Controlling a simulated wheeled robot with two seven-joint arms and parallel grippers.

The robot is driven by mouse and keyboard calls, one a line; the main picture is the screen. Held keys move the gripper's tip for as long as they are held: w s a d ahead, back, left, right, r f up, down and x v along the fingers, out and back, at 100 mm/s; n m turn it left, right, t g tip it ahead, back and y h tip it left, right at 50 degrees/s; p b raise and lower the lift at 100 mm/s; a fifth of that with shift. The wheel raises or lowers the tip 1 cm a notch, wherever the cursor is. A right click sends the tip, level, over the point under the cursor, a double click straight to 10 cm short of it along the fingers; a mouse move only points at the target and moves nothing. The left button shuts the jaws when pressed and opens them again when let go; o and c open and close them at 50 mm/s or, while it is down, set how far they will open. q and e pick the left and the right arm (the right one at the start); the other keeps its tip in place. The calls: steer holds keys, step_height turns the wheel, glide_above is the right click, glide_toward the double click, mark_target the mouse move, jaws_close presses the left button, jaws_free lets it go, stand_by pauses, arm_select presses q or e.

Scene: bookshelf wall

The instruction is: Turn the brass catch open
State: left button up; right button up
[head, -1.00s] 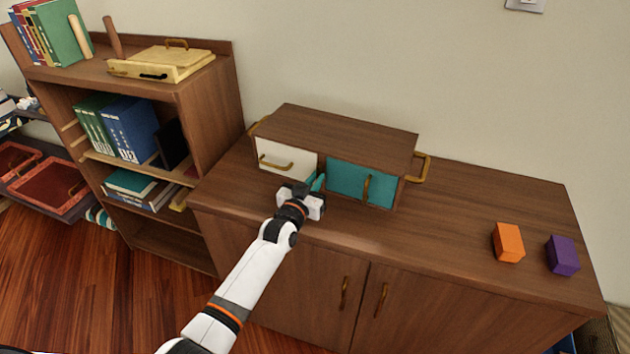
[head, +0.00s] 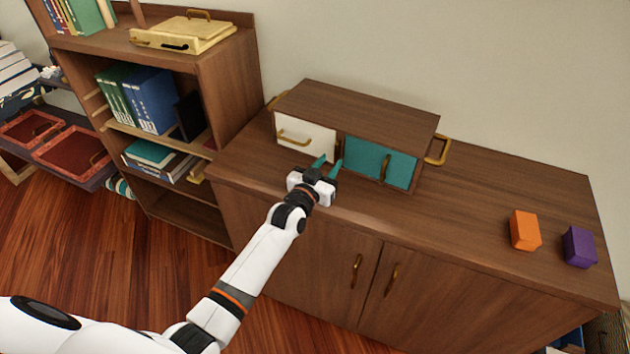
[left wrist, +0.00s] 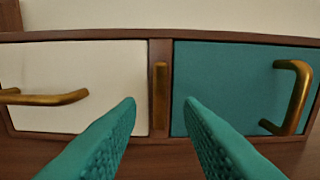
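The brass catch (left wrist: 160,95) is an upright bar on the wooden post between the cream front and the teal front of the small cabinet (head: 360,112). In the head view I cannot make it out clearly. My left gripper (head: 329,163) points at the cabinet front with its two teal fingers apart and nothing between them. In the left wrist view the fingertips (left wrist: 160,103) lie left and right of the catch, short of it as far as I can tell. The cream front (left wrist: 82,85) and teal front (left wrist: 232,88) are both shut.
Brass handles stick out from the cream front (left wrist: 45,98) and the teal front (left wrist: 298,95), on both sides of my fingers. An orange block (head: 524,230) and a purple block (head: 579,247) stand to the right on the sideboard (head: 470,210). A bookshelf (head: 228,85) stands left.

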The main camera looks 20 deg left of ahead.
arm_select(q)
steer(key=s, duration=0.6)
steer(key=s+a, duration=0.1)
steer(key=s, duration=0.2)
steer(key=shift+a, duration=0.1)
